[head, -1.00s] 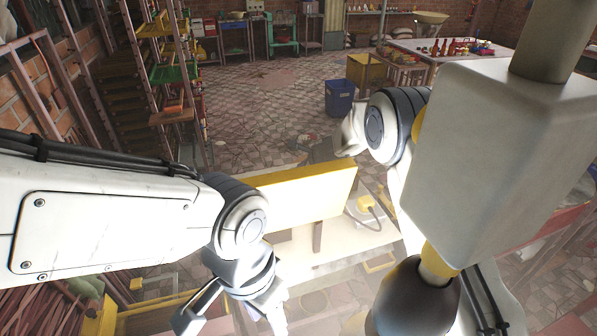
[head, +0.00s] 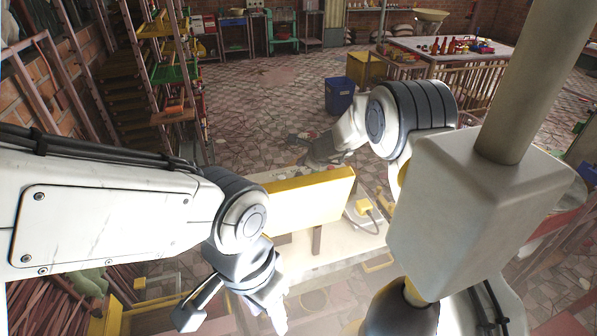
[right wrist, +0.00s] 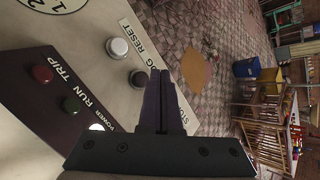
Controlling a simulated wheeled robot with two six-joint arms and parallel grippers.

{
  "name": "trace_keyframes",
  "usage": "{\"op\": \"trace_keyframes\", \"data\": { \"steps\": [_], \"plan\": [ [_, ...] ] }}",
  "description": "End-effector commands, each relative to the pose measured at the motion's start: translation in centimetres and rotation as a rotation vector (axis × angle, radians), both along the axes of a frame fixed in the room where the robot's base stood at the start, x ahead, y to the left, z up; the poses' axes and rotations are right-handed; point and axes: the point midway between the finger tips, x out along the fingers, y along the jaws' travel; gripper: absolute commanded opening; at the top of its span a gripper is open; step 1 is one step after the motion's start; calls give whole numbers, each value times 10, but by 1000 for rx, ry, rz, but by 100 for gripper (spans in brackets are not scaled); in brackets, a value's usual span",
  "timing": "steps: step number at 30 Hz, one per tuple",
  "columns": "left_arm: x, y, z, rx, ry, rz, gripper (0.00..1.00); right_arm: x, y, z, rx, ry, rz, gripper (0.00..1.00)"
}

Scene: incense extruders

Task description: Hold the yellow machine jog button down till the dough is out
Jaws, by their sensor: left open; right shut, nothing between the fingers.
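The yellow machine shows in the head view as a yellow-topped box (head: 310,205) on a pale bench. The right wrist view shows a control panel (right wrist: 85,22) close up, cream and dark purple. A black button (right wrist: 138,78) sits beside letters reading "OG", the rest hidden by my fingers. My right gripper (right wrist: 164,75) is shut and empty, its tips just right of the black button in the picture; contact cannot be told. It is small and dark in the head view (head: 322,150), beyond the machine. My left gripper (head: 232,316) is open and empty at the bottom. No dough is discernible.
The panel also has a white button (right wrist: 117,47) by "RESET", a red one (right wrist: 42,73), a green one (right wrist: 71,104) and a bright lamp (right wrist: 97,127). A blue bin (head: 339,95) stands on the open tiled floor. Shelving (head: 165,60) lines the left.

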Motion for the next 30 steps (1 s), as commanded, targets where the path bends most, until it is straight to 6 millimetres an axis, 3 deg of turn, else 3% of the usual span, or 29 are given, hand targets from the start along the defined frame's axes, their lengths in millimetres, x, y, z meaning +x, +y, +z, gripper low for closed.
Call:
{"op": "trace_keyframes", "data": {
  "steps": [1,9,25,28,30],
  "plan": [
    [0,0,10,0,0,0,50,0,0,11,0,-2,1,0],
    [0,0,33,0,0,0,50,0,0,36,0,0,0,0],
    [0,0,32,0,-1,-9,50,0,0,38,-2,-2,4,0],
    [0,0,35,0,-2,-26,50,-11,1,56,-64,-34,97,0],
    [0,0,39,0,-5,-54,50,-29,1,79,-151,-75,230,0]
  ]
}}
